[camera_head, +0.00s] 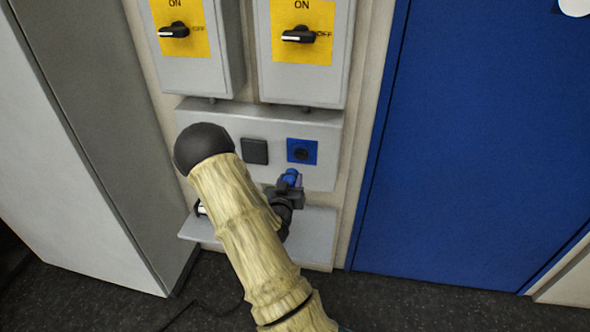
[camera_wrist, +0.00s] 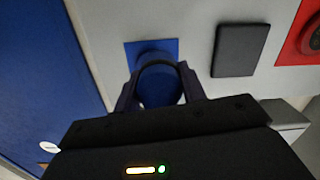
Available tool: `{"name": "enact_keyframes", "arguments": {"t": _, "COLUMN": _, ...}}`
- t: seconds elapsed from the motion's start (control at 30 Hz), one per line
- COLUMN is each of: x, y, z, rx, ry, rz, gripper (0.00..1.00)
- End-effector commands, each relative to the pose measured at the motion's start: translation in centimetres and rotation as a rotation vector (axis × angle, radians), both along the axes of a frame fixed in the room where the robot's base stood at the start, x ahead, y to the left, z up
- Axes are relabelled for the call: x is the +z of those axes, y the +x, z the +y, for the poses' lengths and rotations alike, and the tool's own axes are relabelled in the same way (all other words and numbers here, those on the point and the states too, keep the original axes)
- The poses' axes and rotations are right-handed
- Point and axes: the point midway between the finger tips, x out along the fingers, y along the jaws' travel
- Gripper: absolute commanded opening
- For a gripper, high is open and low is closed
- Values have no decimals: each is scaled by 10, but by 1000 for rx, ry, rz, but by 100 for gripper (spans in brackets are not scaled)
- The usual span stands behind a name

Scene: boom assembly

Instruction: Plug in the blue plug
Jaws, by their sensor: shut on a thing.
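The blue plug (camera_head: 291,176) is held in my gripper (camera_head: 288,188), just below and in front of the blue socket (camera_head: 302,151) on the grey wall panel. In the wrist view the plug (camera_wrist: 159,87) sits between the two fingers of my gripper (camera_wrist: 160,84), which are shut on it. The blue socket plate (camera_wrist: 152,48) shows just beyond the plug there. The plug is apart from the socket in the head view. The plug hides part of the socket in the wrist view.
A dark square cover (camera_head: 254,151) is left of the blue socket, and a red socket (camera_wrist: 309,38) is farther along the panel. A grey shelf (camera_head: 318,229) juts out below. Two switch boxes (camera_head: 302,86) hang above. A blue door (camera_head: 478,150) is on the right.

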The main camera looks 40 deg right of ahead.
Motion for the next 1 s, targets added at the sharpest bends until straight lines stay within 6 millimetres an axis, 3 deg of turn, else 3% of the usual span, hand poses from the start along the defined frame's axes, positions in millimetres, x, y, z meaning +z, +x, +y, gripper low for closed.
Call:
{"name": "enact_keyframes", "arguments": {"t": 0.03, "x": 14, "y": -6, "z": -5, "rx": -6, "ry": -24, "rz": -22, "gripper": 8}}
{"name": "enact_keyframes", "arguments": {"t": 0.17, "x": 28, "y": -12, "z": -9, "rx": -8, "ry": -57, "rz": -51, "gripper": 8}}
{"name": "enact_keyframes", "arguments": {"t": 0.63, "x": 28, "y": -9, "z": -12, "rx": -7, "ry": -59, "rz": -53, "gripper": 8}}
{"name": "enact_keyframes", "arguments": {"t": 1.0, "x": 29, "y": 8, "z": -32, "rx": -7, "ry": -58, "rz": -52, "gripper": 8}}
